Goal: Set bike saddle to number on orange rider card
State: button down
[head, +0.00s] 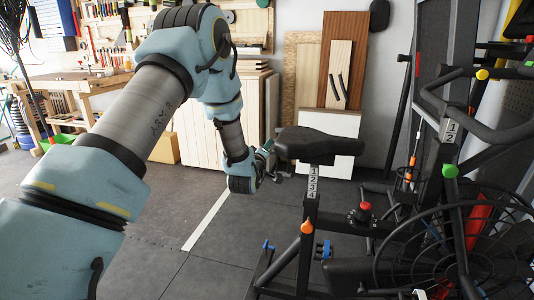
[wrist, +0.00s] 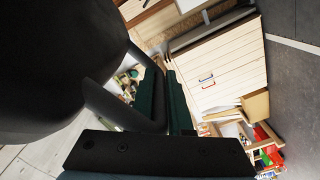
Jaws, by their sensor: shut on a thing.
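The exercise bike's black saddle (head: 318,145) sits on a post whose white number strip (head: 313,183) shows 1 to 4 below it. An orange knob (head: 307,227) is on the frame beneath the strip. My gripper (head: 266,150) is at the saddle's left end. In the wrist view, the saddle (wrist: 50,60) fills the upper left, and my gripper's dark green fingers (wrist: 166,98) are shut at a dark loop (wrist: 98,98) that seems part of the saddle. The exact contact is partly hidden. I cannot make out an orange rider card in either view.
The handlebar post carries another number strip (head: 450,130) and a green knob (head: 450,170). A red knob (head: 365,206) and a large fan wheel (head: 470,245) lie right of the saddle. A workbench (head: 85,82) and a wooden cabinet (head: 195,125) stand behind. Floor left of the bike is clear.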

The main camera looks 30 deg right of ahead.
jog(key=c, duration=0.8)
grip_release()
jog(key=shift+c, duration=0.2)
jog(key=b+v, duration=0.1)
jog(key=v, duration=0.9)
jog(key=shift+s+a+b, duration=0.3)
jog(key=shift+b, duration=0.1)
